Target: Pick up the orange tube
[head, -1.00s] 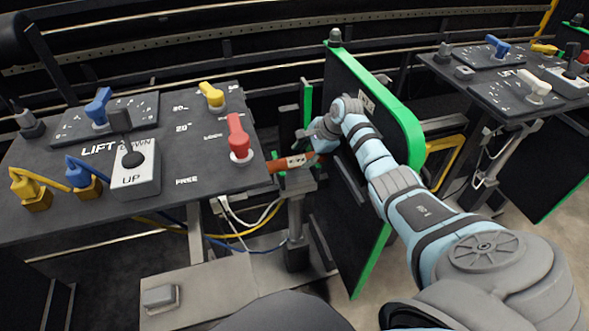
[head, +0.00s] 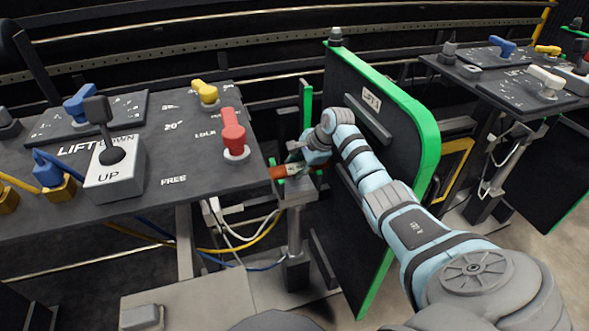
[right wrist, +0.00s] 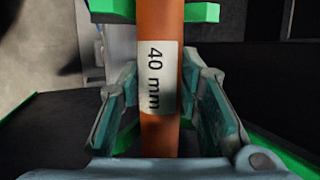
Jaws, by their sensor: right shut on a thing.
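The orange tube (head: 282,171) lies beside the right end of the lift control panel, with part of it hidden by my right gripper. My right gripper (head: 295,160) is at the tube, between the panel and a green-edged black board. In the right wrist view the tube (right wrist: 159,25) runs up the middle with a white "40 mm" label (right wrist: 157,78). The two fingers of the right gripper (right wrist: 158,105) stand on either side of the tube, shut on it. Green holder pieces (right wrist: 110,12) show by the tube's far part. My left gripper is not in view.
The control panel (head: 180,205) with coloured levers and a "LIFT" marking fills the left. The green-edged board (head: 400,150) stands close to the right arm. A metal post (head: 296,235) and loose cables (head: 240,240) are below the tube. A second panel (head: 510,80) is at right.

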